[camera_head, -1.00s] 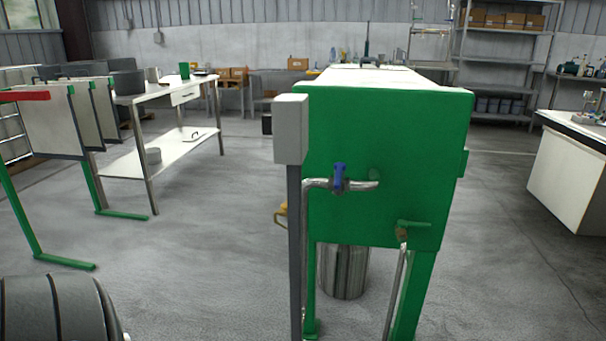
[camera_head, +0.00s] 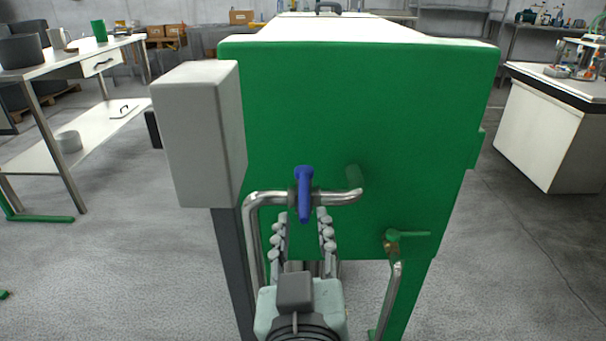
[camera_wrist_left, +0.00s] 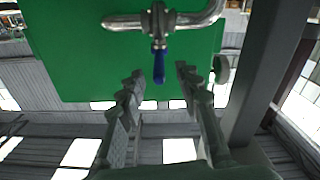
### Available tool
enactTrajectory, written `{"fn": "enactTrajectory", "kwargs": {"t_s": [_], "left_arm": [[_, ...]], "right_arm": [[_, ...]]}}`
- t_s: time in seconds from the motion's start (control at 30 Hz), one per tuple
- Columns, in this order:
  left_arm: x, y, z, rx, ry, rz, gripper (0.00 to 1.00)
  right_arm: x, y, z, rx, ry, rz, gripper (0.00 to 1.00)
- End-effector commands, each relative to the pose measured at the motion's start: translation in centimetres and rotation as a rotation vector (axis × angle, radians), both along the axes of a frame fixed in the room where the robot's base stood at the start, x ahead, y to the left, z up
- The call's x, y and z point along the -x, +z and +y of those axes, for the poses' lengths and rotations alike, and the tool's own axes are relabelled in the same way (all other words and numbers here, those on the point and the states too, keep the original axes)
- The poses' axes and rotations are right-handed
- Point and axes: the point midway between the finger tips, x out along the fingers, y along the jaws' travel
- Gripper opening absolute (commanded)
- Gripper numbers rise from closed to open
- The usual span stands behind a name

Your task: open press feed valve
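A valve with a blue lever handle (camera_head: 304,190) sits on a bent steel pipe (camera_head: 264,198) in front of the green press end plate (camera_head: 420,130). The handle stands upright, crosswise to the level pipe run. In the left wrist view the blue handle (camera_wrist_left: 160,66) shows between the fingertips in the picture. A second valve with a green lever (camera_head: 408,234) sits lower right, its lever level. My left gripper (camera_head: 303,222) is open, its two fingers apart just below the blue handle. I cannot tell whether they touch it. My right gripper is out of view.
A grey box (camera_head: 200,135) on a dark post stands close left of the pipe. A steel drain pipe (camera_head: 391,295) runs down at the right. A white-topped table (camera_head: 90,65) stands left and a white bench (camera_head: 550,140) right. Floor between is clear.

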Motion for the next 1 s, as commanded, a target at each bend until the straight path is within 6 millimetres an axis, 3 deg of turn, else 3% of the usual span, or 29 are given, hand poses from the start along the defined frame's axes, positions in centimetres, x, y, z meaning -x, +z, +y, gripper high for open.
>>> {"fn": "enactTrajectory", "kwargs": {"t_s": [0.13,0.53,0.9,1.0], "left_arm": [[-0.9,0.5,-0.1,0.008,-0.001,-0.011,0.34],[-6.8,0.4,-0.1,0.004,0.000,-0.009,0.34],[-7.6,0.2,0.0,0.006,-0.001,-0.006,0.34],[-7.6,0.2,0.0,0.006,-0.001,-0.006,0.24]], "right_arm": [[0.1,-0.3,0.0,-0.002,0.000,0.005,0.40],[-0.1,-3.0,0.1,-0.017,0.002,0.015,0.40],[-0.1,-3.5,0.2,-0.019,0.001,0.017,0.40],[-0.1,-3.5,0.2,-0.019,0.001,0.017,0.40]]}}
